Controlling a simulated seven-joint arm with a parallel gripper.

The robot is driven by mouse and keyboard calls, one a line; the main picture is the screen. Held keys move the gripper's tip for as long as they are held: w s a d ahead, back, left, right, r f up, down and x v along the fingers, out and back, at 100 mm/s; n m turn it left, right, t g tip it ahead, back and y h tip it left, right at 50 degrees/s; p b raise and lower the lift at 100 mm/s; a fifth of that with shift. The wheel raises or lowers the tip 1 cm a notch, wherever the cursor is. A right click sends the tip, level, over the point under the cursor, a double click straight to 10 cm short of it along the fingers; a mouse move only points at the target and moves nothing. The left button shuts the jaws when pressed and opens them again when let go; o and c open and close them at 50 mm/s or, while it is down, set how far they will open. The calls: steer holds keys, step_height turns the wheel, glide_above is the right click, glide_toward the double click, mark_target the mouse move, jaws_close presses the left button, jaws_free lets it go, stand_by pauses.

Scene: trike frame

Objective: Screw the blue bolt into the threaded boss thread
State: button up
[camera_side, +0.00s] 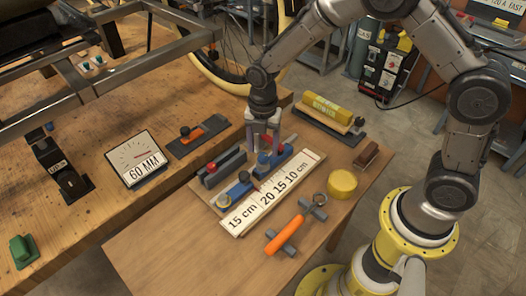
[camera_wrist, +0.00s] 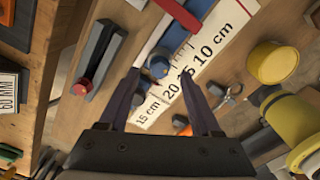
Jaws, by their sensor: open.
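A dark blue round-headed piece, which looks like the blue bolt, shows in the wrist view (camera_wrist: 158,66) between and just beyond my fingertips. In the side view a small blue head (camera_side: 244,177) sits at the near part of a blue rail beside the ruler, apparently the same piece. My gripper (camera_side: 264,148) points down over this rail, fingers apart; the wrist view shows it open and empty (camera_wrist: 160,82). I cannot tell which part is the threaded boss.
A white ruler board (camera_side: 268,195) lies beside the rail. A dark bar with a red knob (camera_side: 212,168) is to its left. An orange-handled tool (camera_side: 285,235), a yellow round piece (camera_side: 342,184) and a yellow block (camera_side: 328,108) lie around.

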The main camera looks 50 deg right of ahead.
mark_target(263, 160)
steer(key=shift+f, duration=1.4)
jaws_close()
steer(key=shift+m, duration=0.9)
steer(key=shift+m, duration=0.8)
steer(key=shift+m, duration=0.9)
